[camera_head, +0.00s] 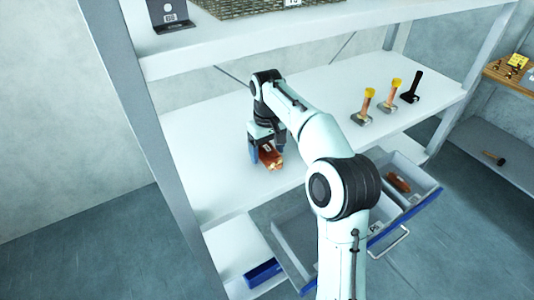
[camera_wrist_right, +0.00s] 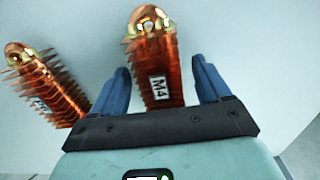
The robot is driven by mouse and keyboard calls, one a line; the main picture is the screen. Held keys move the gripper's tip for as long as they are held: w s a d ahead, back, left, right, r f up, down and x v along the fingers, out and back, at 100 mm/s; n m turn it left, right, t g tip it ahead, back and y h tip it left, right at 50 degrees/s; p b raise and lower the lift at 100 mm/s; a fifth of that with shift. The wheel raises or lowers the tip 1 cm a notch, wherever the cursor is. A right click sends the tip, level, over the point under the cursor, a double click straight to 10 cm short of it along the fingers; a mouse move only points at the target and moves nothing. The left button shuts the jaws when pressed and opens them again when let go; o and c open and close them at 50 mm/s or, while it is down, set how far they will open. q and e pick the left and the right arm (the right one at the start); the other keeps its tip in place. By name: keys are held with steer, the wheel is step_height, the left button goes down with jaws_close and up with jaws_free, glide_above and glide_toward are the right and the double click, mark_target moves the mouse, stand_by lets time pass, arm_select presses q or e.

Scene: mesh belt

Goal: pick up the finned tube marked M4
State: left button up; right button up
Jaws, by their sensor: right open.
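The finned tube marked M4 (camera_wrist_right: 158,58) is copper-coloured with a brassy end and a white label. In the right wrist view it lies between the two blue fingers of my right gripper (camera_wrist_right: 160,68), with a gap visible on either side. The gripper is open. In the head view my right gripper (camera_head: 264,149) is low over the middle shelf, with copper finned tube (camera_head: 271,157) showing at its fingers; the label cannot be read there. A second finned tube (camera_wrist_right: 45,88) lies to the left in the wrist view, outside the fingers. My left gripper is not in view.
Two yellow-topped tools (camera_head: 368,100) and a black one stand at the right of the middle shelf (camera_head: 200,130). An open drawer (camera_head: 290,238) below holds a reddish-brown item (camera_head: 398,182). A blue bin (camera_head: 262,273) is on the lower shelf. The upper shelf (camera_head: 225,37) overhangs behind.

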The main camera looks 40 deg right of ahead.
steer(key=c, duration=1.3)
steer(key=shift+r, duration=0.2)
